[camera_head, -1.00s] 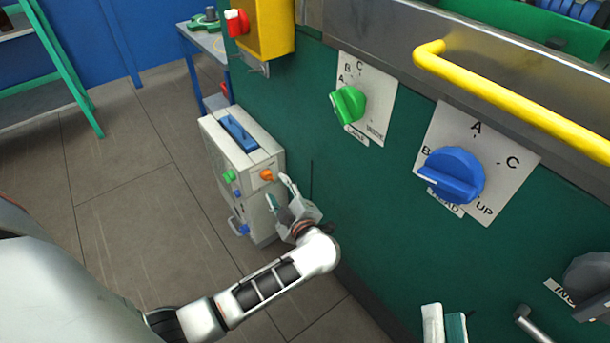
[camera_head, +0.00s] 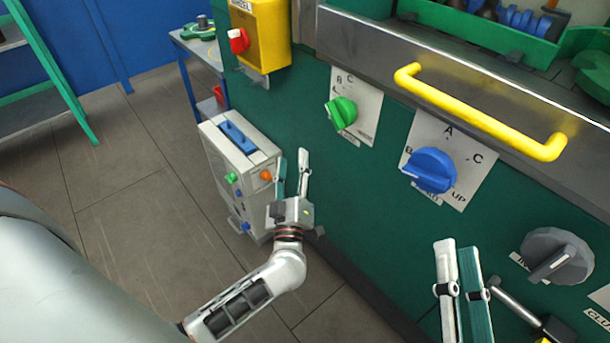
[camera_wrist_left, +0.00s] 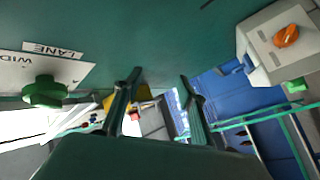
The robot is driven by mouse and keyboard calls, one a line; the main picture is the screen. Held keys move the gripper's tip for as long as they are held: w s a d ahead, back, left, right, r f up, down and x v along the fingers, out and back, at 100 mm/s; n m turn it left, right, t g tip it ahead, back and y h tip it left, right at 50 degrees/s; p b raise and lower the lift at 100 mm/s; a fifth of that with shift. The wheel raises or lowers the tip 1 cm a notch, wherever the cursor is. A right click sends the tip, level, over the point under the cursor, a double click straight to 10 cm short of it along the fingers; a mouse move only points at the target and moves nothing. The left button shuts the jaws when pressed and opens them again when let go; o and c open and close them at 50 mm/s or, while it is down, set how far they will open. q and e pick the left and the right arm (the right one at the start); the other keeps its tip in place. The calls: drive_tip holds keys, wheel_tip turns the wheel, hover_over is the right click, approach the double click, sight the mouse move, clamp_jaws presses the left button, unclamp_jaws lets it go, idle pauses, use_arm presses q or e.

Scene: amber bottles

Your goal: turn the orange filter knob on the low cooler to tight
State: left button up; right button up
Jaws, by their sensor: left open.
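The low cooler (camera_head: 212,139) is a pale grey box on the floor beside the green machine front. Its orange knob (camera_head: 266,175) is at the upper right of its front face in the head view. My left gripper (camera_head: 292,164) is open and empty, just right of the orange knob and apart from it, with its fingers pointing up. In the left wrist view the orange knob (camera_wrist_left: 286,36) shows at the upper right, outside the open fingers. Any tight mark is too small to read. My right gripper (camera_head: 460,255) is at the lower right, its fingers side by side; its opening is unclear.
The cooler also has a green knob (camera_head: 231,178) and a blue knob (camera_head: 246,227). The machine panel bears a green dial (camera_head: 342,113), a blue dial (camera_head: 430,170), a grey dial (camera_head: 556,257) and a yellow handle (camera_head: 480,110). The floor left of the cooler is clear.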

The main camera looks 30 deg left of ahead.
use_arm(q)
drive_tip(key=s+d+r+m+t+h+p, duration=0.2)
drive_tip(key=s+d+m+h, duration=0.2)
drive_tip(key=d+m+h, duration=0.2)
drive_tip(key=shift+d+r+m+h, duration=0.25)
drive_tip(key=shift+d+m+h, duration=0.05)
drive_tip(key=shift+h, duration=0.2)
use_arm(e)
drive_tip(key=shift+t+y, duration=0.3)
drive_tip(key=shift+y, duration=0.1)
drive_tip(key=r, duration=0.5)
drive_tip(key=shift+s+r, duration=0.2)
drive_tip(key=shift+r, duration=0.15)
drive_tip(key=shift+n, duration=0.3)
